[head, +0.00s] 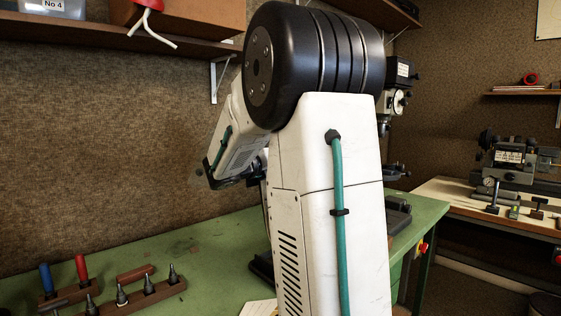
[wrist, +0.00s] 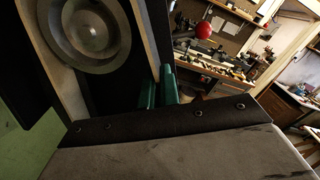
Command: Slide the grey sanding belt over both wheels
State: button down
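In the wrist view a grey round wheel (wrist: 90,32) with ringed faces sits at the upper left against a dark backing. Pale strips run down on either side of it; the right strip (wrist: 147,42) may be an edge of the sanding belt, but I cannot tell. The second wheel is not recognisable. My gripper's green fingers (wrist: 160,88) show beyond its dark, screwed edge, close to the lower end of the right strip. Whether they grip anything is unclear. In the head view my arm hides the gripper and most of the machine behind it.
The green bench (head: 190,245) carries a wooden rack (head: 135,297) of pointed tools and red and blue handles at front left. A shelf (head: 110,32) hangs above it. A second bench (head: 450,192) with a small machine (head: 510,160) stands right. The bench's middle left is clear.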

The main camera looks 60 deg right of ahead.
jog(key=shift+d, duration=0.15)
jog(key=c, duration=1.6)
grip_release()
jog(key=shift+o, duration=0.2)
jog(key=v, duration=0.7)
